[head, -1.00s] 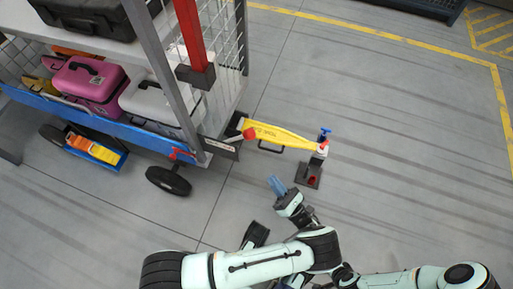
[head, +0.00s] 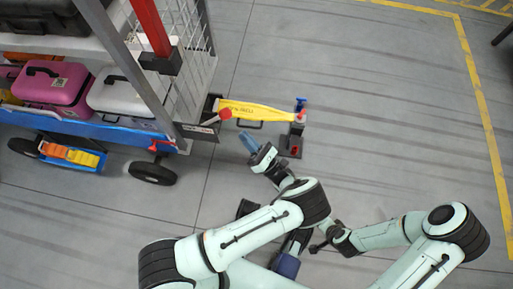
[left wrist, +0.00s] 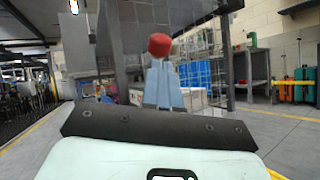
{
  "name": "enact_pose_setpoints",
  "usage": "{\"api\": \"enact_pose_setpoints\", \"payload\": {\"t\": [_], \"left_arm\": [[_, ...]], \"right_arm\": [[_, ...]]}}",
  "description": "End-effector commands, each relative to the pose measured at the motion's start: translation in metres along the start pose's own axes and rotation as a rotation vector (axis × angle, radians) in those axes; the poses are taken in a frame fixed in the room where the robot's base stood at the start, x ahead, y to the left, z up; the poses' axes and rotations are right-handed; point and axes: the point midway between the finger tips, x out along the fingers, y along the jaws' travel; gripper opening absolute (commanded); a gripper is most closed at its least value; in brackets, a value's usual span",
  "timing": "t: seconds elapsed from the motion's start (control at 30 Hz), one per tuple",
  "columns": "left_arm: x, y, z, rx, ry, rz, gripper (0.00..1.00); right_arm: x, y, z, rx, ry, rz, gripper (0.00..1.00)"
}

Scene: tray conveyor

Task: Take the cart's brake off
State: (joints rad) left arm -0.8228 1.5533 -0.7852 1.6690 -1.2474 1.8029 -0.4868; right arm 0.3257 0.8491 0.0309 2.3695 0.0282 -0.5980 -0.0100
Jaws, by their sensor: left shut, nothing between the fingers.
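The luggage cart (head: 125,132) stands at the left. A short brake lever with a red knob (head: 225,114) sticks out from a dark plate at its front right corner. The red knob also shows in the left wrist view (left wrist: 159,44), straight beyond the fingertips. My left gripper (head: 249,141) is shut and empty, with blue fingers pointing toward the knob from the lower right, apart from it. Its shut fingers show in the left wrist view (left wrist: 162,68). My right arm comes in from the right; its gripper's jaws cannot be made out.
A yellow tow bar (head: 258,112) runs from the cart to a dark floor post (head: 290,145) with a blue handle (head: 301,102). Pink (head: 52,90) and white cases lie on the cart. Open grey floor lies right of the post, inside yellow lines.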

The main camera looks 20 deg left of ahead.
Motion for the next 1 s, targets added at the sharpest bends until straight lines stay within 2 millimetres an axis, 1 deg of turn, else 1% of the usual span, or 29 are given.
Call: {"api": "enact_pose_setpoints", "payload": {"t": [0.03,0.1,0.2,0.3,0.47,0.8,1.0], "left_arm": [[0.011,0.000,0.000,0.002,0.001,0.002,0.00],[0.024,0.000,0.000,0.002,0.001,0.003,0.00],[0.038,0.000,-0.001,0.001,0.002,0.002,0.00],[0.048,0.000,-0.001,0.000,0.001,0.000,0.00],[0.054,0.000,-0.001,0.000,0.001,0.000,0.00],[0.055,0.000,0.000,0.000,0.002,0.000,0.00],[0.060,0.003,0.003,-0.010,0.021,0.001,0.00]], "right_arm": [[0.000,-0.001,-0.001,-0.001,0.002,-0.001,0.44],[0.000,0.000,-0.001,-0.001,0.002,-0.001,0.44],[0.001,0.001,0.001,0.000,-0.002,0.001,0.44],[0.002,0.002,0.002,0.001,-0.007,0.003,0.44],[0.002,0.002,0.003,0.002,-0.010,0.004,0.44],[0.002,0.002,0.003,0.002,-0.009,0.004,0.44],[-0.008,-0.006,-0.006,-0.005,0.017,-0.009,0.44]]}}
